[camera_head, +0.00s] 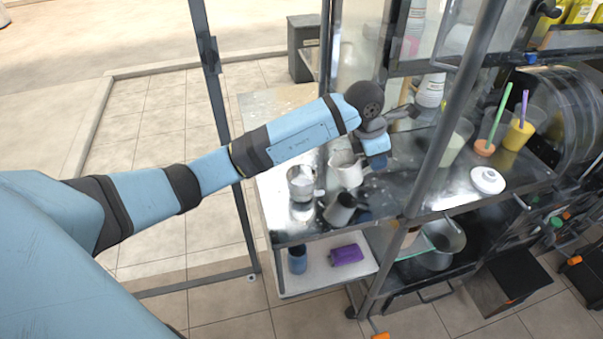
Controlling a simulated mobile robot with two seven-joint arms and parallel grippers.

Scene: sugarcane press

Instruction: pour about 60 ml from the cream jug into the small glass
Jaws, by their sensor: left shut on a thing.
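The cream jug (346,169) is a pale, off-white jug at the left part of the metal counter. My left gripper (367,164) reaches over from the left and is shut on the cream jug at its right side, where the handle is. The fingertips are small and partly hidden. The jug looks close to upright; whether its base touches the counter I cannot tell. A clear glass (301,184), apparently the small glass, stands to the left of the jug, apart from it. It shows something whitish inside or behind it. My right gripper is not in view.
A grey metal pitcher (340,209) stands just in front of the jug. A white round lid (487,180) lies to the right. A dark frame post (440,130) crosses the counter. A purple item (346,254) and a blue cup (297,259) are on the lower shelf.

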